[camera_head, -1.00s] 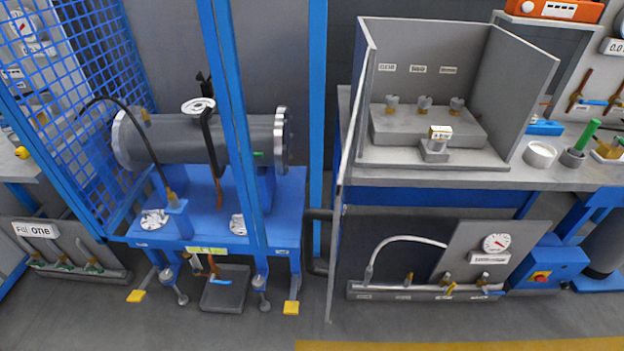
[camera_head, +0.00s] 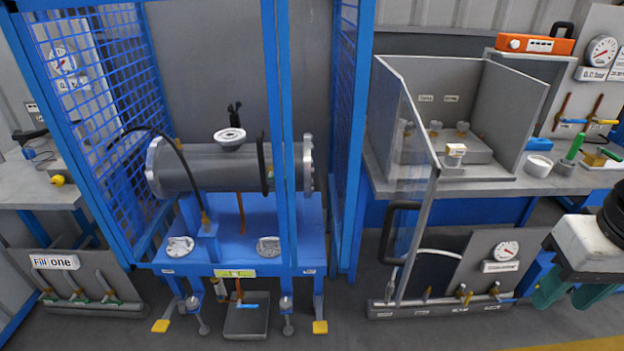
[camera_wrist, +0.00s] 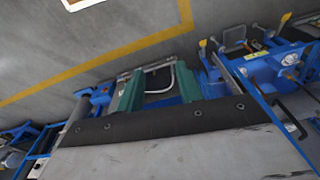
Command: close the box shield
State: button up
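The grey box (camera_head: 520,110) stands on the bench at right in the head view, its front open. Its clear shield (camera_head: 416,170) is at the box's left side and stands swung out toward me. A black handle (camera_head: 400,232) is on the shield's outer left face, low down. My gripper (camera_head: 570,292) is at the right edge of the head view, in front of the bench and well apart from the shield and handle. In the wrist view its two green fingers (camera_wrist: 160,90) stand apart with nothing between them. The shield cannot be made out in the wrist view.
Inside the box is a grey block with several knobs and a small labelled piece (camera_head: 455,151). A blue cage (camera_head: 347,130) with a grey flanged shell (camera_head: 205,168) stands left of the shield. A gauge panel (camera_head: 500,262) stands below the bench. Open floor lies in front.

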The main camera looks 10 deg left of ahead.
aim_at(399, 205)
jog(key=k, duration=0.8)
jog(key=u, duration=0.75)
jog(key=i, duration=0.5)
